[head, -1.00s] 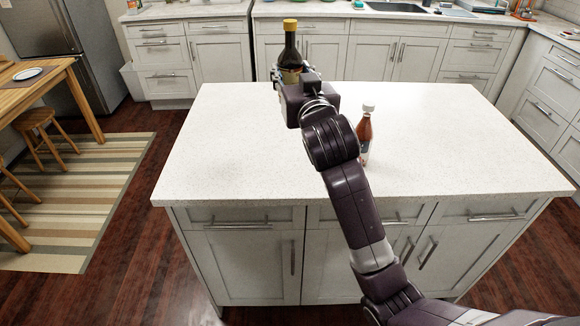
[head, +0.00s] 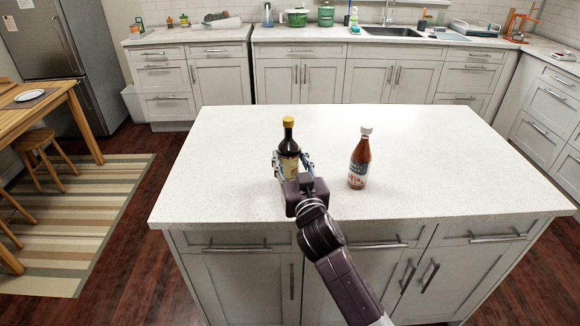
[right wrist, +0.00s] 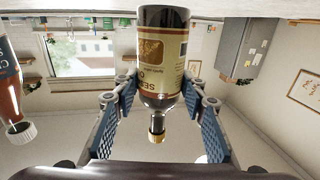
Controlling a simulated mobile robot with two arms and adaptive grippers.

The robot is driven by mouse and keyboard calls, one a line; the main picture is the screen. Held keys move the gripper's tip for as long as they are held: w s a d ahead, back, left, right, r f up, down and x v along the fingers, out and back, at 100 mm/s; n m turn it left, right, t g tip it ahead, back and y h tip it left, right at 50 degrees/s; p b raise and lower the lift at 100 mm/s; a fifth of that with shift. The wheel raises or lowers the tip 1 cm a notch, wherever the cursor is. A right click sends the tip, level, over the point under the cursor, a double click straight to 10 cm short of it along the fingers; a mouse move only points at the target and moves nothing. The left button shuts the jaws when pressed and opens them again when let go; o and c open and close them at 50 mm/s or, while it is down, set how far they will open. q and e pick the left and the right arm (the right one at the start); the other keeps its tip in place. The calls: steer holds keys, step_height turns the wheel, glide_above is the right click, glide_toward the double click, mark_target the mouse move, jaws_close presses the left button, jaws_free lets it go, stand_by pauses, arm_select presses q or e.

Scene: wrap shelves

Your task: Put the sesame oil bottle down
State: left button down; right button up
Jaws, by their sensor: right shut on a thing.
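The sesame oil bottle (head: 289,138), dark with a yellow cap and tan label, stands upright at the island's near side. My right gripper (head: 291,163) is shut on its lower body, one finger on each side. The gripper hides the bottle's base in the head view, so I cannot tell whether it touches the top. In the right wrist view, which is upside down, the bottle (right wrist: 162,55) sits between the two blue-padded fingers (right wrist: 159,95). The white island top (head: 430,150) lies around it. My left gripper is not in view.
A red-brown sauce bottle (head: 359,163) with a white cap stands on the island to the right of the gripper, apart from it; part of it shows in the right wrist view (right wrist: 10,85). The island's right side and far strip are clear.

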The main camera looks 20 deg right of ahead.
steer(key=shift+f, duration=1.2)
steer(key=o, duration=1.5)
steer(key=shift+f, duration=0.15)
steer(key=shift+c, duration=0.2)
steer(key=shift+s+a, duration=0.1)
steer(key=shift+s, duration=0.35)
steer(key=s+b, duration=0.1)
steer(key=s, duration=1)
steer(key=shift+a+b, duration=0.4)
steer(key=shift+s, duration=0.1)
